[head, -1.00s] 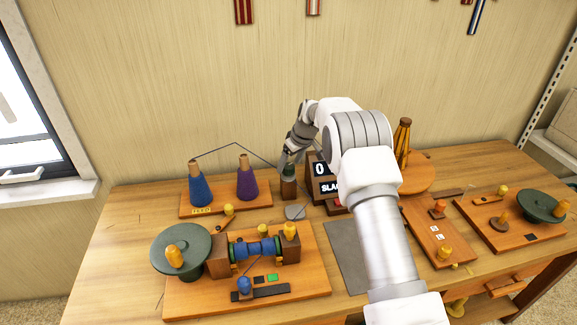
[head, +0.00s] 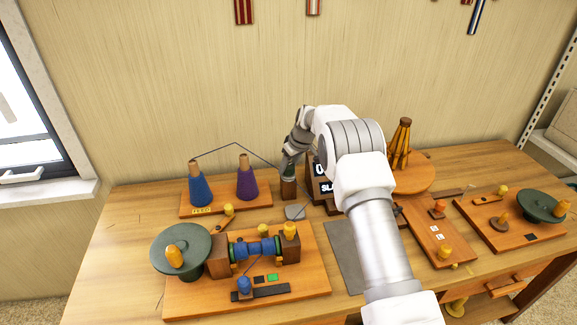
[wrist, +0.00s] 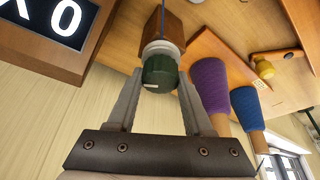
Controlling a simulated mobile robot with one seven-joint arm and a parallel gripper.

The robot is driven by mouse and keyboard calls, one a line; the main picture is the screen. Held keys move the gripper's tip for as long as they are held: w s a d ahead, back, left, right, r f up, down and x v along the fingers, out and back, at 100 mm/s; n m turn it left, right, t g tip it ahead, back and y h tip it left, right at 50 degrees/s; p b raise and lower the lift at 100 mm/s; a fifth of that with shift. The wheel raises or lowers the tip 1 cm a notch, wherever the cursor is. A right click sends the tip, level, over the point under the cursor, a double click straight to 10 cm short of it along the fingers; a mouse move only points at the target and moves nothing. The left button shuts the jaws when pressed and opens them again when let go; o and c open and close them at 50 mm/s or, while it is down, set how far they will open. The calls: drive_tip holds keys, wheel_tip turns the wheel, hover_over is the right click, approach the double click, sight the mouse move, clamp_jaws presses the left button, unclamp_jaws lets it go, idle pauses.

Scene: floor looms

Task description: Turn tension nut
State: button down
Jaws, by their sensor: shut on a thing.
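The tension nut is a dark green knob with a pale mark, seen in the wrist view (wrist: 160,71) on a wooden post (wrist: 167,24). In the head view the post (head: 288,188) stands right of the yarn cones. My gripper (wrist: 157,85) has a finger on either side of the green nut and is shut on it. In the head view my gripper (head: 289,169) is over the top of the post, and my wrist partly hides the nut. A display box (head: 320,185) beside the post reads "0" and "SLA", its right part hidden by my arm.
Blue (head: 200,188) and purple (head: 246,181) cones stand on a board left of the post, with thread running towards it. A winder with a green wheel (head: 180,252) is front left. More boards with pegs (head: 438,232) lie right. A grey mat (head: 347,255) lies in front.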

idle(0.3)
drive_tip(key=m+h+b, duration=0.1)
drive_tip(key=m, duration=0.2)
drive_tip(key=shift+a+m+t, duration=0.1)
drive_tip(key=shift+m+t, duration=0.3)
drive_tip(key=m+h, duration=0.2)
drive_tip(key=m, duration=0.2)
drive_tip(key=shift+m, duration=0.4)
drive_tip(key=shift+c, duration=1.5)
unclamp_jaws()
drive_tip(key=shift+r, duration=0.15)
drive_tip(key=v, duration=1.7)
drive_tip(key=shift+s+a, duration=0.15)
drive_tip(key=shift+s, duration=0.15)
